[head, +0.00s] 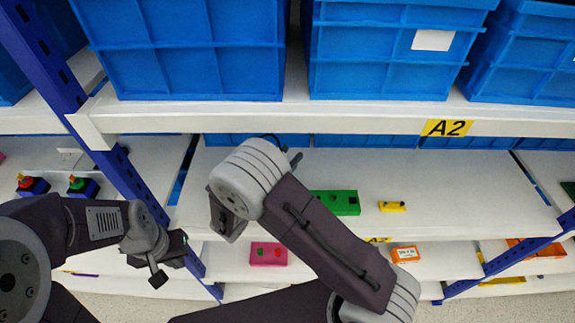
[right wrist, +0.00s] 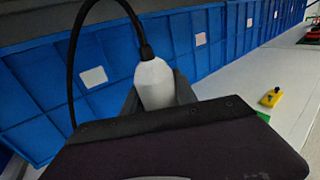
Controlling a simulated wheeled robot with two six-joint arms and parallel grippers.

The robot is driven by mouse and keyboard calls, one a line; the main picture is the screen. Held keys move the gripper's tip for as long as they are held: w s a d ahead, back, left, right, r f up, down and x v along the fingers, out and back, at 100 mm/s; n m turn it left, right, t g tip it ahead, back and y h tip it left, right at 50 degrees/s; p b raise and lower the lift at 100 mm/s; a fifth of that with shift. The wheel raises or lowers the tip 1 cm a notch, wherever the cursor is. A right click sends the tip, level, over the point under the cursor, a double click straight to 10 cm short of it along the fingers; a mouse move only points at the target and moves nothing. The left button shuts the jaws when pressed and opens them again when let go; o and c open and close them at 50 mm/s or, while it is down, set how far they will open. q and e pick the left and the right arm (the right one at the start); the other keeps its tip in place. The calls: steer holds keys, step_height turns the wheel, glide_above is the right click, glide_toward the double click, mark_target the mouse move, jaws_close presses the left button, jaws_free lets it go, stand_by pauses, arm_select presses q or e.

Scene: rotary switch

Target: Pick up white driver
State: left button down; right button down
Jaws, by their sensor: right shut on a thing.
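The white driver (right wrist: 155,84) shows in the right wrist view as a white rounded body with a black neck and a black cable looping up and left. My right gripper (right wrist: 160,98) is shut on it, with dark fingers around its body. In the head view my right wrist (head: 246,180) hides most of the grip and the driver; only a bit of thin black cable shows above it. My left gripper (head: 172,272) hangs at the left near the blue shelf post, its fingers apart and empty.
Blue bins (head: 385,50) fill the upper shelf, and more stand behind the middle shelf. On the middle shelf (head: 465,185) are a green box (head: 342,203) and a yellow part (head: 392,207). A pink box (head: 268,254) and an orange box (head: 405,254) are lower. A blue post (head: 125,170) stands left.

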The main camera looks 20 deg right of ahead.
step_height(320, 180, up, 7)
steer(key=shift+b, duration=0.35)
steer(key=c, duration=2)
jaws_free()
jaws_close()
